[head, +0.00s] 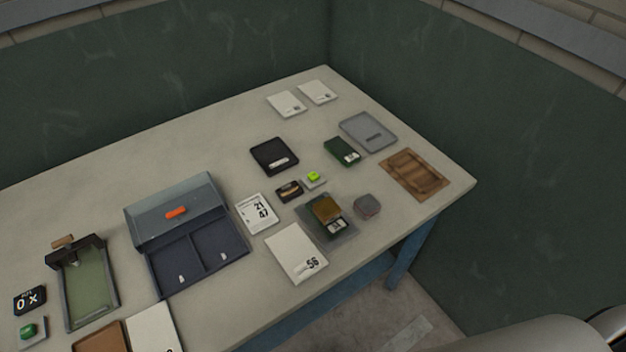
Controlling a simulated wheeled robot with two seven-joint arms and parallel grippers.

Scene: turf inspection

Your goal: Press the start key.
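Two green keys are in the head view, and I cannot tell from any label which is the start key. A dark green key (28,331) on a small grey base is at the lower left, just below a black display (30,299) that reads like "0 x". A bright green key (313,176) on a pale base is near the middle of the table, beside a small dark box (289,191). Nothing touches either key. Neither of my grippers is in view.
The pale table (150,155) carries a grey case (176,208) with an open front tray, a green-bedded frame (88,287), a block on a grey plate (327,211), a wooden tray (414,174) and several cards. Green walls stand behind. The table's back left is clear.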

